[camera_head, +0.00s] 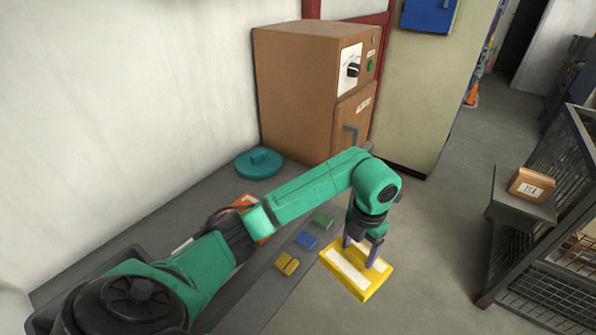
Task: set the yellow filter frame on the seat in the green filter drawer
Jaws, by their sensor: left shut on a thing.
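The yellow filter frame (384,267) is a flat yellow piece with pale panels on its upper face. My left gripper (361,252) points down and is shut on it, holding it tilted in the picture, in front of the bench's right edge. The grey floor shows around the frame. I cannot make out an open green filter drawer or its seat. A small green piece (323,220) lies at the bench's right edge, in a row with a blue piece (306,240) and a yellow piece (287,263). My right gripper is not in view.
A brown cabinet (295,95) with a dial and handle stands on the far end of the bench (258,302). A teal round lid (258,162) lies before it. An orange item is partly behind my left arm. A mesh cage (560,275) stands right; the floor between is clear.

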